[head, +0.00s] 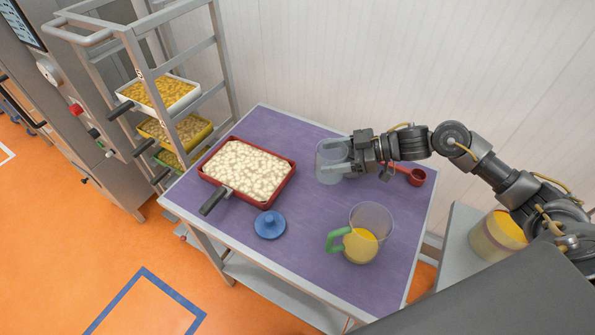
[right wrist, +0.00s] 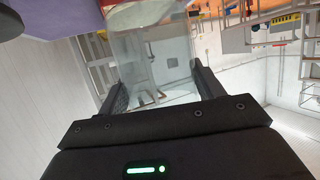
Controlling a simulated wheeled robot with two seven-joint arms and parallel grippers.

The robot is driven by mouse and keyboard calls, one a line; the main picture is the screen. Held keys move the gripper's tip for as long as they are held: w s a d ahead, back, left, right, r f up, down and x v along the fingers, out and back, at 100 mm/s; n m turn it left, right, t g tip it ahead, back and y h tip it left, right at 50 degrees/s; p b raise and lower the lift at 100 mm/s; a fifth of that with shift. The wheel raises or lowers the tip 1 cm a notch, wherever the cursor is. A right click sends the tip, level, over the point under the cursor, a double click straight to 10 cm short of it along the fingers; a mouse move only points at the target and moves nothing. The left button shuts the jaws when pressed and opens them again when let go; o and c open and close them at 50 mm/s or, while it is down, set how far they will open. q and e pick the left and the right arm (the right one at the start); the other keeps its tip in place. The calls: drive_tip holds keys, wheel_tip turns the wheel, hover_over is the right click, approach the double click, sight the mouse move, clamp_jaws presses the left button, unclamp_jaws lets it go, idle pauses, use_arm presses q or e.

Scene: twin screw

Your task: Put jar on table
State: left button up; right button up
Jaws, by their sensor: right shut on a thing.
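A clear glass jar (head: 331,162) is at the back right of the purple table (head: 320,250) in the head view. My right gripper (head: 350,160) is shut on the jar from its right side. In the right wrist view the transparent jar (right wrist: 150,60) is between the two fingers (right wrist: 155,85). The head view does not clearly show whether the jar's base touches the table. A blue lid with a knob (head: 269,225) lies on the table near its front. My left gripper is not in view.
A red tray of pale pieces (head: 260,172) sits at the table's left. A jug with a green handle and yellow contents (head: 362,240) stands at the front right. A red scoop (head: 416,177) lies behind my right gripper. A rack with trays (head: 160,92) stands left. Mid-table is clear.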

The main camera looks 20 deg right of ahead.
sight(333, 176)
drive_tip(key=shift+f, duration=0.45)
drive_tip(key=shift+s+r, duration=0.1)
drive_tip(key=shift+s, duration=1)
drive_tip(key=shift+f+p, duration=0.4)
drive_tip(key=shift+f, duration=0.5)
drive_tip(key=f, duration=0.1)
drive_tip(key=w+f, duration=0.1)
drive_tip(key=f, duration=0.1)
drive_tip(key=shift+w+f+p, duration=0.1)
drive_tip(key=shift+w+p, duration=0.1)
drive_tip(key=shift+p, duration=0.1)
drive_tip(key=shift+d+f, duration=0.1)
drive_tip(key=shift+f, duration=0.2)
drive_tip(key=shift+s+f, duration=0.15)
drive_tip(key=shift+s, duration=0.05)
wheel_tip(333, 176, down, 4)
drive_tip(key=shift+w+r+p, duration=0.1)
drive_tip(key=shift+p, duration=0.45)
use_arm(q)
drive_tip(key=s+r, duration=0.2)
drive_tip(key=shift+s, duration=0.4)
